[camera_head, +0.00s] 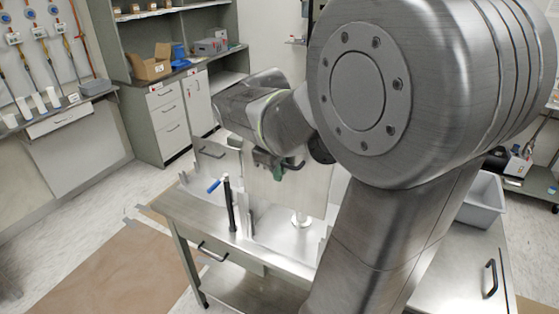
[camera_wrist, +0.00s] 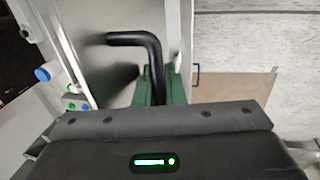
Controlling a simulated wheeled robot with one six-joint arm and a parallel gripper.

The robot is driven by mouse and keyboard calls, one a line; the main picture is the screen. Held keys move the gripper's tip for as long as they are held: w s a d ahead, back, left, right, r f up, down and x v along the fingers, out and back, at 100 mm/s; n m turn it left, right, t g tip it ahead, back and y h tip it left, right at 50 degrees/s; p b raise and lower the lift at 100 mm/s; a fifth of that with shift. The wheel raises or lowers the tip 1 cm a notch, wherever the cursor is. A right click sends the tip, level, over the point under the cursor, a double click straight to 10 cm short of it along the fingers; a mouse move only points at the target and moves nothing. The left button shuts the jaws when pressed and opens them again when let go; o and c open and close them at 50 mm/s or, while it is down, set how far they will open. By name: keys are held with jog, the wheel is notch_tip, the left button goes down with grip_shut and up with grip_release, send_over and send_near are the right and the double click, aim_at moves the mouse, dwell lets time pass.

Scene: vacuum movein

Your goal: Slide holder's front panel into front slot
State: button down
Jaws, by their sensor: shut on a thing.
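The front panel (camera_head: 292,190) is a pale, flat plate standing roughly upright above the steel table, partly hidden by my arm. My gripper (camera_head: 277,172) is at the panel's upper part. In the wrist view its green fingers (camera_wrist: 160,92) are closed on the panel's black bent handle (camera_wrist: 150,50). The panel's grey face (camera_wrist: 110,72) lies behind the handle. The holder (camera_head: 247,220) shows as metal uprights and a base on the table. A pale rail (camera_wrist: 187,40) runs beside the handle in the wrist view. I cannot tell whether the panel's lower edge is inside the front slot.
A black post (camera_head: 229,203) with a blue-tipped lever (camera_head: 214,186) stands left of the holder. A round white piece (camera_head: 300,220) sits on the base. The steel table (camera_head: 190,207) has clear room at its left. A grey bin (camera_head: 481,198) is at the right.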

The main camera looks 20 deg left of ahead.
jog(key=s+b+x, duration=0.1)
jog(key=b+x, duration=0.4)
jog(key=x, duration=0.3)
jog(key=shift+s+f+b, duration=0.15)
jog(key=shift+s+b, duration=0.2)
jog(key=shift+s, duration=0.05)
dwell(0.4)
